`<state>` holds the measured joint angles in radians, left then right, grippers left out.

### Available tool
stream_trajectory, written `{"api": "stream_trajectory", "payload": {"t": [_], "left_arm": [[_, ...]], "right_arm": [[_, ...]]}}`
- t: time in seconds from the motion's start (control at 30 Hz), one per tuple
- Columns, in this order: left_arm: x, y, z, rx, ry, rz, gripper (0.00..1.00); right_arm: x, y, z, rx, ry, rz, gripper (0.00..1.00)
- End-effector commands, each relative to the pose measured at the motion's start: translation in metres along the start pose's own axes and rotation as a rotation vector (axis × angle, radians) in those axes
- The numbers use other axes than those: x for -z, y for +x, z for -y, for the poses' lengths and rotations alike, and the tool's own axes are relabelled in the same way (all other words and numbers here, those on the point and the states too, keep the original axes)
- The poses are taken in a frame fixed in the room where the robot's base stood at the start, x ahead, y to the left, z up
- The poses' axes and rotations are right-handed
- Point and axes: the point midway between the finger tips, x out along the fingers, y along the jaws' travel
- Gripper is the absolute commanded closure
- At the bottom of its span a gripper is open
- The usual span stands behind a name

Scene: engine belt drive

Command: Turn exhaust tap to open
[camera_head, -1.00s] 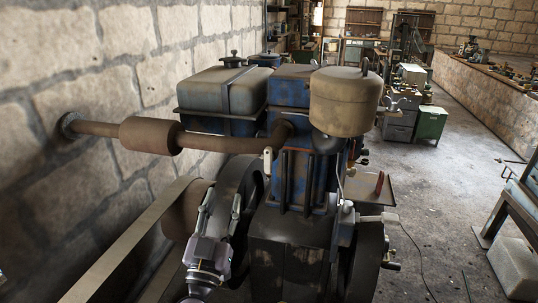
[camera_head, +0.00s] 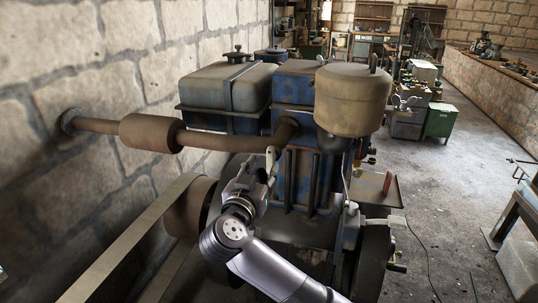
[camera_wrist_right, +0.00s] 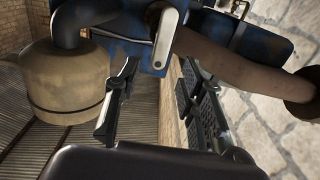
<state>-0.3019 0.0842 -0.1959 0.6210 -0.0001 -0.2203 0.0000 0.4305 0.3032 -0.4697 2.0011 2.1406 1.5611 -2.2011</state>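The exhaust tap is a small pale lever (camera_head: 270,158) hanging below the bend of the brown exhaust pipe (camera_head: 250,143), beside the blue engine block. In the right wrist view the lever (camera_wrist_right: 166,38) is a grey rounded bar near the top centre, slightly tilted. My right gripper (camera_head: 257,167) is just to the left of and below the lever in the head view. In the wrist view its two fingers (camera_wrist_right: 163,92) are apart with nothing between them; the lever is beyond their tips. Whether a finger touches it cannot be told. My left gripper is not in view.
A tan round tank (camera_head: 350,100) stands right of the lever, also at left in the wrist view (camera_wrist_right: 68,82). A blue-grey fuel tank (camera_head: 228,88) is behind the pipe. The muffler (camera_head: 151,133) runs to the stone wall. A flat belt (camera_head: 125,245) crosses lower left.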

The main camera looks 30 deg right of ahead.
Motion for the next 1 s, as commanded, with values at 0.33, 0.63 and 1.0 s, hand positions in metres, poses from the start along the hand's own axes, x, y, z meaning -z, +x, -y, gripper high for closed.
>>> {"api": "stream_trajectory", "payload": {"t": [0.33, 0.63, 1.0], "left_arm": [[0.004, -0.006, -0.008, -0.01, 0.003, -0.004, 0.61], [0.004, -0.006, -0.008, -0.009, 0.003, -0.005, 0.61], [0.003, -0.006, -0.004, -0.005, 0.003, -0.003, 0.61]], "right_arm": [[0.001, 0.053, 0.0, -0.001, 0.0, -0.002, 0.63], [0.0, 0.06, 0.0, 0.0, 0.001, 0.0, 0.63], [0.0, 0.059, 0.0, 0.0, 0.001, -0.001, 0.82]]}}
